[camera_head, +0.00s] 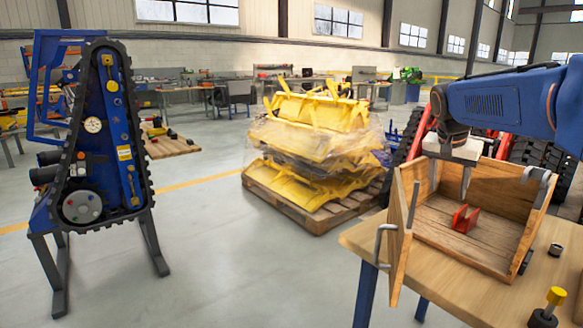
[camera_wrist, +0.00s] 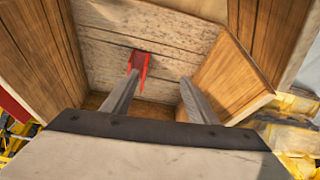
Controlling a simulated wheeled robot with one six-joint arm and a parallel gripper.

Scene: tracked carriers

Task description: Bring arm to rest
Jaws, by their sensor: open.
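My blue arm (camera_head: 505,100) reaches in from the right, over an open wooden box (camera_head: 500,187) on a table. My gripper (camera_head: 453,183) points down into the box. In the wrist view its two fingers (camera_wrist: 160,80) are spread, with nothing between them. A small red bracket-like part (camera_head: 465,219) lies on the box floor. In the wrist view the red part (camera_wrist: 141,62) shows beyond the left fingertip, which hides some of it. I cannot tell the exact gap between them.
The box's side panel (camera_head: 401,225) stands open on the left, with a metal handle. A yellow-capped tool (camera_head: 549,306) and a small dark nut (camera_head: 555,250) are on the wooden table (camera_head: 440,297). A tracked blue machine (camera_head: 100,140) and a pallet (camera_head: 300,206) of yellow parts stand beyond.

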